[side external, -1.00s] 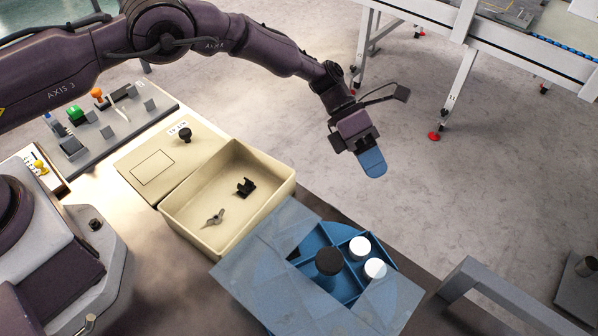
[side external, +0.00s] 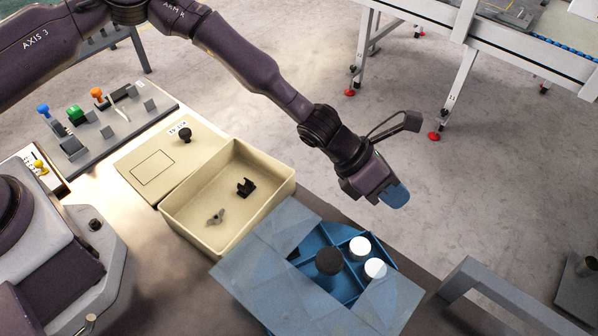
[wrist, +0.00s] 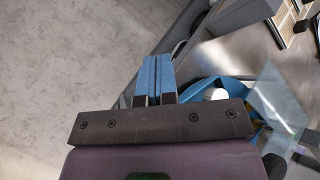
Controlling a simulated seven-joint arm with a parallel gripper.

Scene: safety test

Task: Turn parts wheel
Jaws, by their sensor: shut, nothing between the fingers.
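The blue parts wheel (side external: 316,243) sits in the lower middle of the side external view, partly under a translucent cover (side external: 260,275). A black knob (side external: 329,261) stands at its centre. Two white round parts (side external: 360,246) lie in its open compartments. My gripper (side external: 397,196) is in the air above and beyond the wheel, apart from it, its blue fingertips tilted down to the right. In the wrist view the blue fingers (wrist: 155,75) are together and empty. The wheel (wrist: 210,85) shows partly there, behind the gripper body.
A cream bin (side external: 225,195) holding a black clip (side external: 246,187) and a small grey part (side external: 215,217) stands left of the wheel. A grey bracket (side external: 510,295) stands to the right. A control panel (side external: 105,125) is at the upper left. Open floor lies beyond.

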